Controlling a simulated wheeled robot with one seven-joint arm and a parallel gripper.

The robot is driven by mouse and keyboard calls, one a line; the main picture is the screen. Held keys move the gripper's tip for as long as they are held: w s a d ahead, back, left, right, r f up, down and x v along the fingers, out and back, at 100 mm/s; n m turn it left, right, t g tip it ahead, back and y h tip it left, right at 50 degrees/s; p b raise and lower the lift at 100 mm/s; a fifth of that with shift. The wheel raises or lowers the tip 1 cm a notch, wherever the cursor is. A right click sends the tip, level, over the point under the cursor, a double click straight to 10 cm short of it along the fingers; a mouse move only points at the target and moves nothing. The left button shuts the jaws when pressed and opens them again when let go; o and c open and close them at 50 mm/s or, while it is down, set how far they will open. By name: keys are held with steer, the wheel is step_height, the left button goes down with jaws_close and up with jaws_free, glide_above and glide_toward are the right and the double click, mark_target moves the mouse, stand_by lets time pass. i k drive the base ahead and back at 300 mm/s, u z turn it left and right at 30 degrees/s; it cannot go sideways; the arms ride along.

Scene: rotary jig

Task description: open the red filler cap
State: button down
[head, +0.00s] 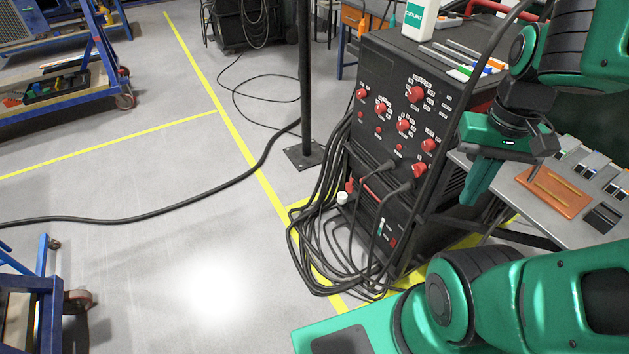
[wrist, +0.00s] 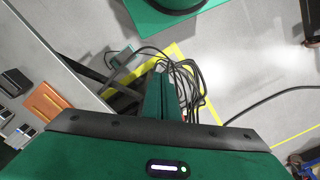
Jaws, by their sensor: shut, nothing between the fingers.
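The black machine cabinet (head: 385,55) stands right of centre in the head view, with several round red knobs (head: 417,93) on its sloping front panel. A small red part (head: 350,186) sits low at the cabinet's left edge, beside a white cylinder (head: 343,198). I cannot tell which red part is the filler cap. My gripper (head: 469,202) is at the right of the panel, apart from the red parts, with green fingers pointing down. In the wrist view the fingers (wrist: 160,100) are together and empty, with floor and cables beyond; no red cap shows there.
Black cables (head: 320,240) hang and pile at the cabinet's left and front. A coolant bottle (head: 420,18) stands on its top. A grey bench (head: 515,190) with an orange tray (head: 553,192) is at the right. A black post (head: 305,90) stands left. Floor farther left is mostly open.

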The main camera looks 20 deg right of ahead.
mark_target(349, 187)
steer(key=u, duration=0.95)
steer(key=i, duration=3.4)
steer(key=z, duration=3.05)
